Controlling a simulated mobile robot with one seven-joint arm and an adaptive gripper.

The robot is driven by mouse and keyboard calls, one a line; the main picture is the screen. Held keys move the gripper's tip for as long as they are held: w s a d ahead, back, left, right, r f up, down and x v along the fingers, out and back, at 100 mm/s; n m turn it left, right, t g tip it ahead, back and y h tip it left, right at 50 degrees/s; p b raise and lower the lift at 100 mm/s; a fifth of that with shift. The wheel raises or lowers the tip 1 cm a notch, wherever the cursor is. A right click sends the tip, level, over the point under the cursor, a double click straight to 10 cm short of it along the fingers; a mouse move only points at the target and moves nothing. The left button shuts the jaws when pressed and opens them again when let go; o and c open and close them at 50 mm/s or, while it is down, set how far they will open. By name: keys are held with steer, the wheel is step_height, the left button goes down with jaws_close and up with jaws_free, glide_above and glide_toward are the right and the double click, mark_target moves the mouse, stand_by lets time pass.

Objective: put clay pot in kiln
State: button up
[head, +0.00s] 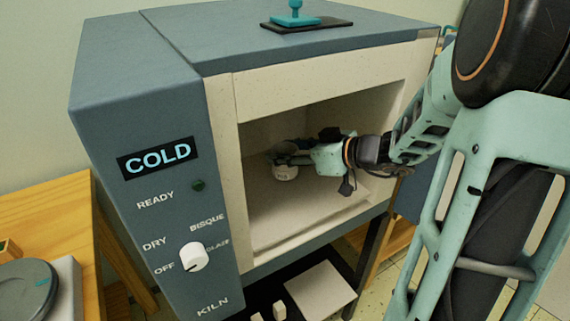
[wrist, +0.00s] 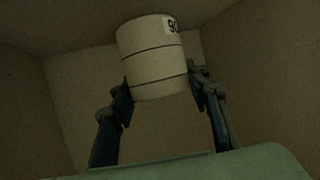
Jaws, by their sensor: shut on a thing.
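The clay pot (head: 285,173) is small, pale and round, inside the kiln chamber in the head view. In the wrist view the pot (wrist: 153,58) is a pale cylinder with dark rings and a partly visible label. My gripper (head: 286,153) reaches into the chamber from the right, its fingers shut on the pot's sides. The kiln (head: 165,80) is a blue-grey box with a cream front frame and an open front. Its display reads COLD. I cannot tell whether the pot touches the chamber floor (head: 300,215).
The frame's right side (head: 396,125) is close to my arm. A control knob (head: 194,257) is on the kiln's front panel. A teal-handled object (head: 295,15) sits on the kiln top. A wooden table (head: 50,205) is at left. The chamber floor around the pot looks clear.

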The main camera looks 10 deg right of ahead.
steer(key=shift+f, duration=1.45)
steer(key=shift+f+b, duration=0.15)
steer(key=shift+b, duration=0.25)
steer(key=o, duration=1.2)
steer(key=shift+o, duration=0.2)
steer(key=shift+s+d+r+p, duration=0.15)
steer(key=shift+d+r+p, duration=0.15)
steer(key=shift+p, duration=0.05)
steer(key=v, duration=1.1)
steer(key=shift+s+p, duration=0.15)
steer(key=shift+p, duration=0.2)
